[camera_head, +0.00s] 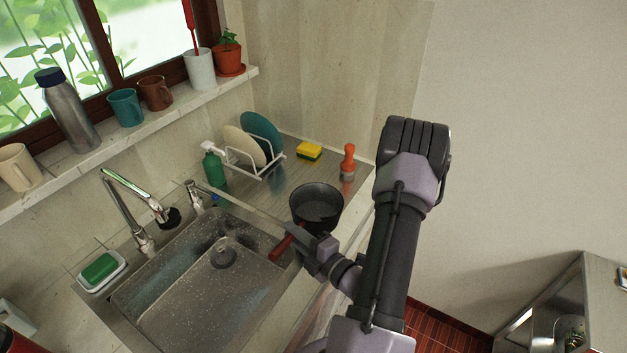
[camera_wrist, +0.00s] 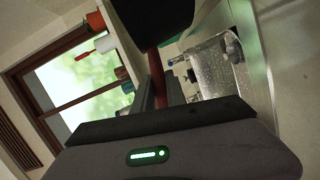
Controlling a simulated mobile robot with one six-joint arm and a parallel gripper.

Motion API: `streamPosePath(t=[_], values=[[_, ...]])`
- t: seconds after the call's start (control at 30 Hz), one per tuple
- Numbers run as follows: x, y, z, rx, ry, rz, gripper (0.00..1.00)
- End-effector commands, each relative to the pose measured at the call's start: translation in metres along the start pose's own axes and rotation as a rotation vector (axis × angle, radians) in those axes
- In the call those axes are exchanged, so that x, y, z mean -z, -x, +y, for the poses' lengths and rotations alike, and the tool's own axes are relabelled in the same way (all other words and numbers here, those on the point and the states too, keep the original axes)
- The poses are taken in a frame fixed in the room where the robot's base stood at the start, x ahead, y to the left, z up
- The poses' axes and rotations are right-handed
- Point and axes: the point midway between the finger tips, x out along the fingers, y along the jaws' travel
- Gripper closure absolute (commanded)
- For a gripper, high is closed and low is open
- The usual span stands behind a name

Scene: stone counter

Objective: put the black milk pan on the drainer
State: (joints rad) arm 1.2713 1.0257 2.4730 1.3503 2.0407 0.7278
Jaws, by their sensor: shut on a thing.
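The black milk pan (camera_head: 315,204) has a red handle (camera_head: 287,240). In the head view it shows over the front part of the ribbed metal drainer (camera_head: 320,171), right of the sink; I cannot tell whether its base touches. My gripper (camera_head: 307,252) is shut on the red handle at the drainer's front left, beside the sink. In the wrist view the handle (camera_wrist: 157,75) runs up between the fingers to the dark pan (camera_wrist: 150,20) at the top. The pan looks roughly upright, and its underside is hidden in the head view.
A white rack (camera_head: 262,166) with two plates stands at the drainer's back left, beside a green bottle (camera_head: 214,168). The sink (camera_head: 200,285) is empty. Bare drainer shows between rack and pan.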

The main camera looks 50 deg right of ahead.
Motion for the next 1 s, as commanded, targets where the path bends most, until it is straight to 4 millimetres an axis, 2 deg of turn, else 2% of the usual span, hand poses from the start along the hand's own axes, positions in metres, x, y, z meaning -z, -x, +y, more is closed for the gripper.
streamPosePath(t=[0.17, 0.27, 0.6, 0.7, 0.93, 1.0], values=[[0.002, 0.001, -0.006, 0.010, 0.008, -0.069, 1.00], [-0.007, -0.016, -0.009, 0.007, 0.014, -0.063, 1.00], [-0.050, -0.098, 0.001, 0.006, 0.009, -0.063, 1.00], [-0.060, -0.117, 0.003, 0.007, 0.007, -0.064, 1.00], [-0.072, -0.139, 0.004, 0.007, 0.006, -0.064, 1.00], [-0.075, -0.140, -0.013, 0.009, 0.002, -0.065, 1.00]])
